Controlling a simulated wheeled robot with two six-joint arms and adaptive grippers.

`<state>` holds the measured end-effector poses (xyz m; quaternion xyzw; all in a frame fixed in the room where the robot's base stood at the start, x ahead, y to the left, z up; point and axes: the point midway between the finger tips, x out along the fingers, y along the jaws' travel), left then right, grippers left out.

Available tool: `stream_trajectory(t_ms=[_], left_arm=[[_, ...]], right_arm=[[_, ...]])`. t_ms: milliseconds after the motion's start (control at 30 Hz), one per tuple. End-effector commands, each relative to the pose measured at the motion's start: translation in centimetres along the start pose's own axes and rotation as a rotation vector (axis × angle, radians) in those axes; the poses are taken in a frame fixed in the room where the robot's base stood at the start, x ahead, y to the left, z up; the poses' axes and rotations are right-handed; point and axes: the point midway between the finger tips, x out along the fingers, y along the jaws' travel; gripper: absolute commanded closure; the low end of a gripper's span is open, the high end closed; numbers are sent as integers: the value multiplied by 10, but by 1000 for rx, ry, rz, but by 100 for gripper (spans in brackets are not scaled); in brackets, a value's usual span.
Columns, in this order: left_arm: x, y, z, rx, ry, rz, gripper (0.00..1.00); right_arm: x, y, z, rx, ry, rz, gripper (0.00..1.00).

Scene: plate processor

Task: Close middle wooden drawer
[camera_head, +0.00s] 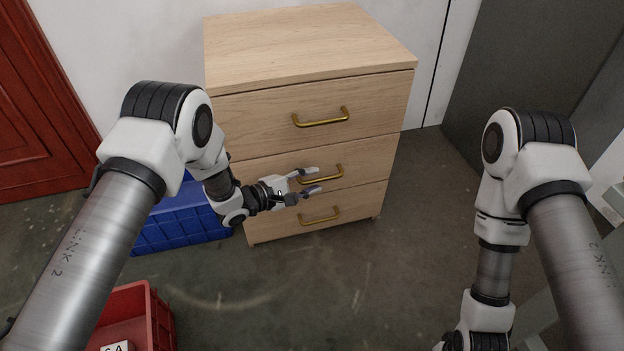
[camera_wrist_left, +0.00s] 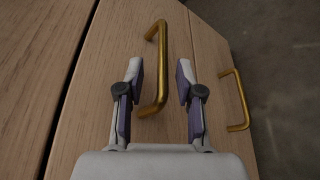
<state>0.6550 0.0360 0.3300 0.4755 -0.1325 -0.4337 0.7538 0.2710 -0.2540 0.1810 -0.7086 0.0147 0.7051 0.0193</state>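The wooden drawer cabinet (camera_head: 310,45) has three stacked drawers with brass handles. The middle drawer (camera_head: 365,160) looks flush or nearly flush with the other fronts; a small gap cannot be ruled out. A dark seam runs along its edge in the left wrist view. Its brass handle (camera_wrist_left: 157,80) shows between the fingers of my left gripper (camera_wrist_left: 159,68). In the head view the left gripper (camera_head: 315,181) is at this handle, partly covering it. The fingers are open, one on each side of the handle, not visibly clamped on it. My right gripper is out of view.
The top drawer handle (camera_head: 321,117) and bottom drawer handle (camera_head: 320,216) are above and below. A blue crate (camera_head: 180,225) stands left of the cabinet, a red crate (camera_head: 140,305) nearer me. Open floor (camera_head: 425,210) lies right of the cabinet.

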Motion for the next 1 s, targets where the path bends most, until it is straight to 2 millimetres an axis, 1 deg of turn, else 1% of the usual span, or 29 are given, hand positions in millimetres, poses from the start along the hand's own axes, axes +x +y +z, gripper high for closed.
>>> stream_trajectory(t_ms=[167,300,433,500,600,1000], left_arm=[[-39,1,-2,-4,6,3,64],[-76,1,-2,-4,6,4,64],[-100,1,-1,-3,5,2,64],[-108,1,-1,-2,4,3,64],[-111,0,0,-1,2,1,64],[-111,0,0,0,2,1,64]], right_arm=[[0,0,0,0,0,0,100],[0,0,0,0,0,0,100],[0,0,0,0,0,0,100],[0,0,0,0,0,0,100],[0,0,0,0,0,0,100],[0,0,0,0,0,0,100]])
